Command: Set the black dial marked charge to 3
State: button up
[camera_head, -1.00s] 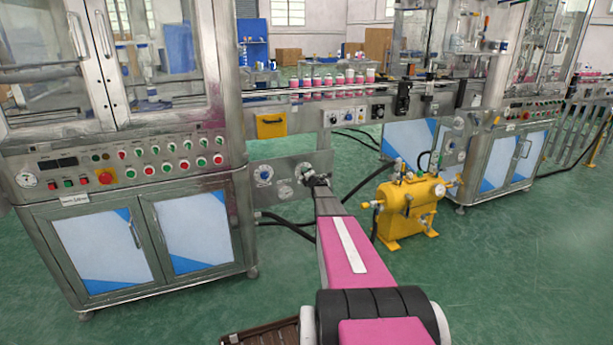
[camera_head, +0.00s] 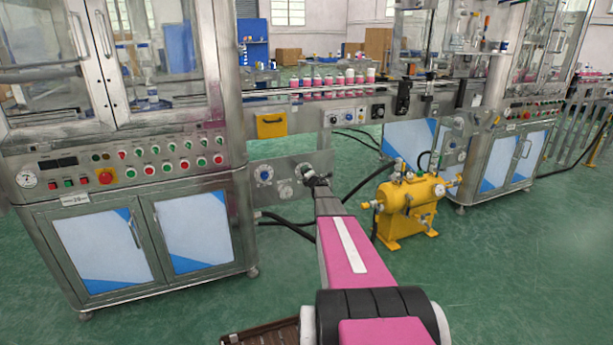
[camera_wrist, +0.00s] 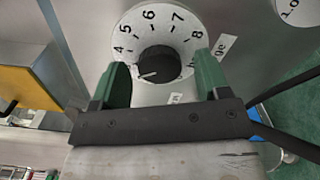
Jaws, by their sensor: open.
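The black dial (camera_wrist: 158,64) sits on a white round scale in the wrist view. The numbers 4 to 8 show around it; 3 is not visible, and my left finger covers part of that side. A light pointer mark on the dial points to the lower left, below the 4. A partly hidden label (camera_wrist: 222,47) lies beside the scale. My gripper (camera_wrist: 160,85) is open, with one green finger on each side of the dial. I cannot tell whether they touch it. In the head view my gripper (camera_head: 314,179) is at the grey panel and largely hides the dial.
A blue dial (camera_head: 263,174) and a round plate (camera_head: 287,192) are left of my gripper on the panel. A yellow tank (camera_head: 406,208) stands to the right with black hoses nearby. Pink bottles (camera_head: 330,81) line the conveyor above. Green floor is open at right.

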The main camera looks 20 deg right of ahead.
jog(key=s, duration=1)
jog(key=shift+s+d, duration=0.15)
jog(key=shift+s, duration=0.15)
jog(key=s+a+f+m+g, duration=0.1)
jog(key=s+a+m+g, duration=0.5)
jog(key=s, duration=0.8)
jog(key=s+a+m+g, duration=0.6)
jog(key=s+a+m, duration=0.3)
jog(key=s+a, duration=0.4)
jog(key=s+a+f+m+g, duration=0.1)
jog(key=s+a+m+g, duration=0.5)
jog(key=s+a, duration=0.4)
jog(key=s+m, duration=0.1)
jog(key=s, duration=0.4)
jog(key=shift+a+f+m+h, duration=0.25)
jog(key=shift+f+m+h, duration=0.05)
jog(key=shift+f, duration=0.05)
jog(key=shift+w, duration=0.1)
